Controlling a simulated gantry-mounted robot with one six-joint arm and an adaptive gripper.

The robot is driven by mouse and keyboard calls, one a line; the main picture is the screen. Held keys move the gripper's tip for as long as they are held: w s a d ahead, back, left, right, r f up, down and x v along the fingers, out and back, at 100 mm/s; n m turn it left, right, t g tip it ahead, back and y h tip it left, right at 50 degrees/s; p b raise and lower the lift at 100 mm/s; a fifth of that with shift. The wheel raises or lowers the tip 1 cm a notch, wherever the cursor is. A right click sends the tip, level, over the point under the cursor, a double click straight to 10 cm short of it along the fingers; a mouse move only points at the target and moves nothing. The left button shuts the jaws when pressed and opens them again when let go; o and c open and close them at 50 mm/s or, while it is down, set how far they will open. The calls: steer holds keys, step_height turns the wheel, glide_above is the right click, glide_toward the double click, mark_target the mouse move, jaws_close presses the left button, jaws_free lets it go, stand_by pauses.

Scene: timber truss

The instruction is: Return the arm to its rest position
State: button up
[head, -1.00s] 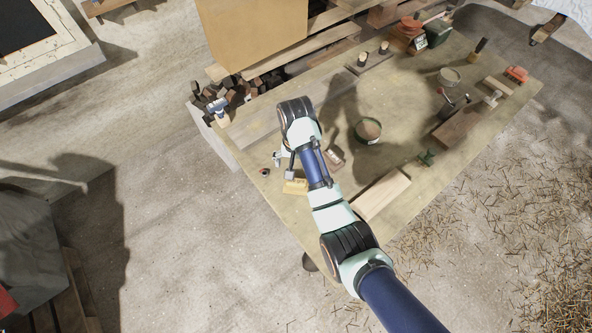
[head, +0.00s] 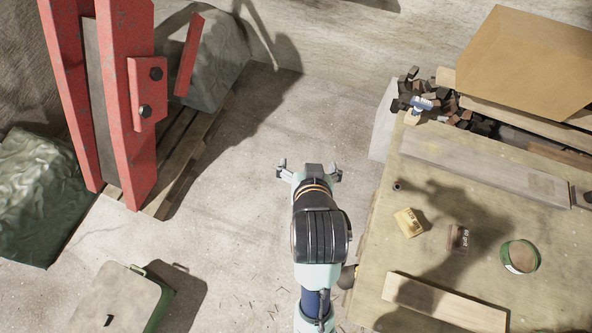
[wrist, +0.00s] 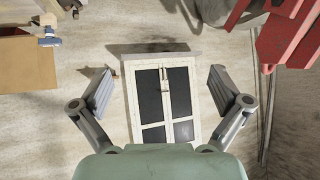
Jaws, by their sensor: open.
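My gripper (head: 309,171) is open and empty in the head view. It hangs over bare concrete floor, left of the workbench (head: 377,285). In the wrist view my gripper (wrist: 160,92) shows two grey fingers spread wide apart with nothing between them that they touch. My arm reaches up from the bottom of the head view, with its black wrist joint behind the fingers.
The bench carries a yellow box (head: 408,222), a brown sandpaper block (head: 458,238), a round tin (head: 520,257) and a timber board (head: 446,301). A red steel frame (head: 139,118) stands left. A green-sided case (head: 120,300) lies lower left. A white-framed double door (wrist: 140,96) shows beyond my fingers.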

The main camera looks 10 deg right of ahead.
steer(key=s+a+r+n+t+y, duration=0.1)
steer(key=s+a+r+n+t, duration=0.1)
steer(key=a+r, duration=0.4)
steer(key=shift+s+a+n+t+y, duration=0.4)
steer(key=shift+s+a+n, duration=0.1)
steer(key=shift+s+a, duration=0.4)
steer(key=shift+r, duration=0.15)
step_height(320, 180, up, 9)
steer(key=p, duration=0.9)
steer(key=shift+w, duration=0.1)
steer(key=shift+c, duration=0.2)
steer(key=shift+f, duration=0.25)
steer(key=shift+c, duration=0.8)
